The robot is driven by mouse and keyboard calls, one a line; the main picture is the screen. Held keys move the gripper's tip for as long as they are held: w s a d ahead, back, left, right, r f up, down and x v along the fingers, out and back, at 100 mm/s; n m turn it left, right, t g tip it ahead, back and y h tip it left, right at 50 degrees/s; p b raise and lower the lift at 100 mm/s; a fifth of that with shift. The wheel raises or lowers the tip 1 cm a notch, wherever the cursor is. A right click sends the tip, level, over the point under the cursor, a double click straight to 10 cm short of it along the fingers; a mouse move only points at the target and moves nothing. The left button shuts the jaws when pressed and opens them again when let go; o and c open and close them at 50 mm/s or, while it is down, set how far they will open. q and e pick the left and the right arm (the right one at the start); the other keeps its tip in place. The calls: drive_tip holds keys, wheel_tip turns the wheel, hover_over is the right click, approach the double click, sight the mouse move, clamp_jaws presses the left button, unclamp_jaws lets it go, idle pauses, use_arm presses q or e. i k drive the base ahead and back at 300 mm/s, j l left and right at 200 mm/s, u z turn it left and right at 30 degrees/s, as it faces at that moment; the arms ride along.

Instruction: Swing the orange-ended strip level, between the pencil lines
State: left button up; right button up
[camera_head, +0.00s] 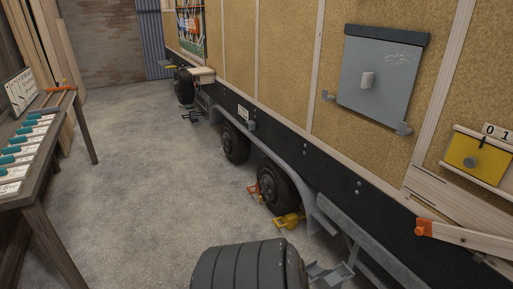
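The orange-ended strip (468,238) is a pale wooden bar at the lower right, on the side of the hut trailer. Its orange end (423,228) points left, and the strip runs right and slightly down in the picture until the frame edge cuts it off. Its right end is hidden. Pale wooden boards (455,204) lie just above it. I cannot make out the pencil lines. Neither of my grippers shows in this view.
Above the strip are a yellow panel with a grey knob (477,159) and a grey hatch (376,80). A black tyre-like shape (240,268) fills the bottom middle. A workbench (40,160) stands left. The concrete floor (150,195) between is clear.

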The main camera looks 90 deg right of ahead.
sight(502, 247)
drive_tip(key=z, duration=1.85)
